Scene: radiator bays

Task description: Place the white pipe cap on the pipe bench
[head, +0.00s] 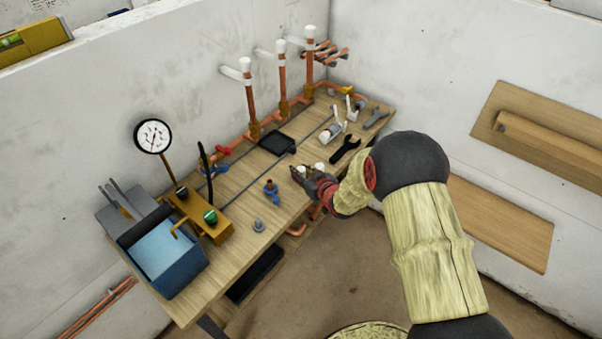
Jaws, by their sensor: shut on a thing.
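The pipe bench (225,262) is a wooden workbench along the left wall. My gripper (301,172) reaches in from the right, low over the bench's front edge near its middle. It is shut on a small white piece, which looks like the white pipe cap (301,169). The fingers partly hide it, and I cannot tell whether it touches the bench top. Another small white round piece (320,166) shows just right of the fingers. White caps also top the upright copper pipes (281,75) at the back of the bench.
A blue bin (165,257), a yellow test pump (205,220) and a gauge (152,136) fill the bench's near left end. A blue valve (271,190), a grey fitting (258,225), a black tray (277,143) and wrenches (345,150) lie around. Bare wood shows between them.

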